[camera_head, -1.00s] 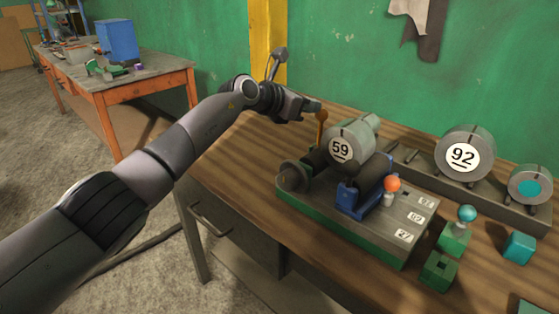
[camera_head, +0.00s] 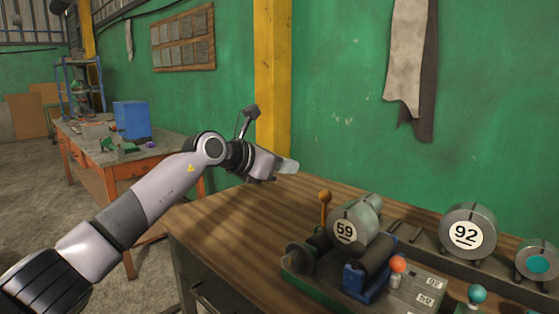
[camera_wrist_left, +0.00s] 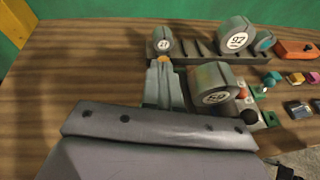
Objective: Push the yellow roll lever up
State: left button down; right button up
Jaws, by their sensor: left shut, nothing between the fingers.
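The yellow roll lever (camera_head: 325,208), with a round knob, stands roughly upright at the back left of the roller stand (camera_head: 326,300), beside the roll marked 59 (camera_head: 344,231). My left gripper (camera_head: 288,166) is shut and empty, above the bench to the left of the lever and higher in the picture, apart from it. In the left wrist view the closed fingers (camera_wrist_left: 163,85) point toward the rack, and a small yellow knob (camera_wrist_left: 163,59) shows just past their tips. The roll 59 (camera_wrist_left: 215,84) is right of the fingers there. My right gripper is not in view.
A roll marked 92 (camera_head: 468,233) and a teal-centred roll (camera_head: 537,261) stand on a rack behind. An orange ball knob (camera_head: 398,264) and a blue bracket (camera_head: 367,280) are on the stand's front. A yellow post (camera_head: 272,90) rises behind my gripper. The bench's left part is bare.

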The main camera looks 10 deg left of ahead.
pick_arm(q)
jog(key=shift+s+a+r, duration=0.25)
jog(key=shift+a+r, duration=0.05)
jog(key=shift+r, duration=0.25)
jog(key=shift+s+a+r, duration=0.2)
jog(key=shift+a+r, duration=0.05)
jog(key=shift+r, duration=0.25)
